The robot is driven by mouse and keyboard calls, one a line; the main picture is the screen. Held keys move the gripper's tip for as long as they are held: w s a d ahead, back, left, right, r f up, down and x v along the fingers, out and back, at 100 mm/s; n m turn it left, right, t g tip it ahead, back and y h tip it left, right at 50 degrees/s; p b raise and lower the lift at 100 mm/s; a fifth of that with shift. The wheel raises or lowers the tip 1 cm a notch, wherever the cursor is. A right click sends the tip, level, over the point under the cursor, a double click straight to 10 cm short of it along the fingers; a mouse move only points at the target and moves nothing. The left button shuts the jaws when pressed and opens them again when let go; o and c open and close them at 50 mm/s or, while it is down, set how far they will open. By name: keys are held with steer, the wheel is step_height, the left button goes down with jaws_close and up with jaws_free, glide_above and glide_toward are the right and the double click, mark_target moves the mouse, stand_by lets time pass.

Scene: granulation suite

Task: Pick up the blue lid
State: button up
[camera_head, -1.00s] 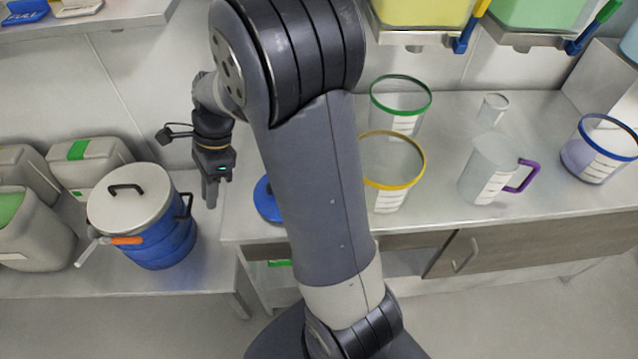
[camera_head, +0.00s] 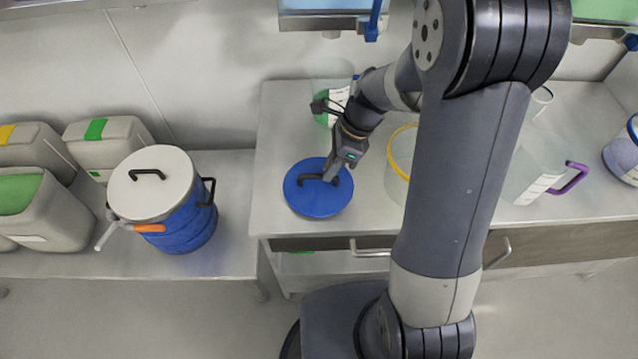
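The blue lid (camera_head: 316,202) is a round disc with a dark handle on top. It lies flat on the steel bench (camera_head: 272,150), near its left front part. My gripper (camera_head: 331,175) points down at the lid, with its fingertips at the right end of the dark handle. The fingers are small and partly merge with the handle, so I cannot tell whether they are open, shut or touching it. The lid appears to rest on the bench.
A blue drum with a white lid (camera_head: 150,190) and a black handle stands on the lower bench at left, beside several grey canisters (camera_head: 110,140). A yellow-rimmed container (camera_head: 398,165) stands right of the lid, partly behind my arm. A purple-handled jug (camera_head: 540,180) is further right.

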mark_target(318, 181)
steer(key=x, duration=0.3)
steer(key=shift+a+f, duration=0.15)
steer(key=shift+a, duration=0.05)
jaws_close()
